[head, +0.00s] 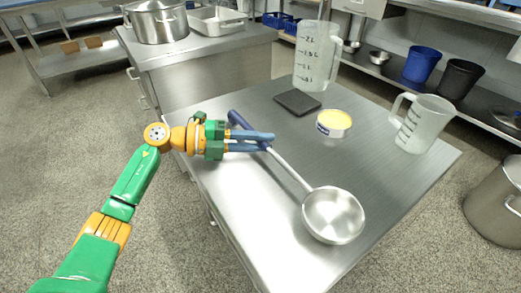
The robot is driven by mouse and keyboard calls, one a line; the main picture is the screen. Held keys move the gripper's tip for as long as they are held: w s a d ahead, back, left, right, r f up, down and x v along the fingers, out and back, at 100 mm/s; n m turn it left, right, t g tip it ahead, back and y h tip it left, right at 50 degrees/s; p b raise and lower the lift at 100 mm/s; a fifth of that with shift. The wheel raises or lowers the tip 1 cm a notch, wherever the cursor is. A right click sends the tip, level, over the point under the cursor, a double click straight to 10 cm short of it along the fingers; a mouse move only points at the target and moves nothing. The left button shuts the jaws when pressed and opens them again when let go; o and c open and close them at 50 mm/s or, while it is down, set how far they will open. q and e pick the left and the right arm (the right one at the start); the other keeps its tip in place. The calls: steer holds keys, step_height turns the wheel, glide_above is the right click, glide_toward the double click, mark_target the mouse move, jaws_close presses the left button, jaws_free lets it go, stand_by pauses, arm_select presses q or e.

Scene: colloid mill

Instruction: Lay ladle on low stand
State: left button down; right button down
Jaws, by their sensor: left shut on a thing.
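The ladle has a steel bowl (333,215) and a long thin handle with a blue grip end. It lies diagonally across the picture, with its bowl toward the front of the steel table (225,180). My left gripper (270,142) is shut on the handle near its blue end. I cannot tell whether the bowl touches the table or hangs just above it. A dark, flat square piece (298,102) on the table, behind the gripper, may be the low stand; its top is bare. My right gripper is not in view.
A tall measuring jug (315,60) stands behind the dark square. A yellow-topped round tub (334,123) and another clear jug (421,125) stand to the right. A big pot (158,20) is on the back counter. The table's right front is clear.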

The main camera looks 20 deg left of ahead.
arm_select(q)
steer(key=c, duration=0.8)
jaws_free()
steer(key=shift+f, duration=0.25)
steer(key=shift+o, duration=0.2)
steer(key=shift+r, duration=0.15)
steer(key=v, duration=1.2)
steer(key=shift+p, duration=0.3)
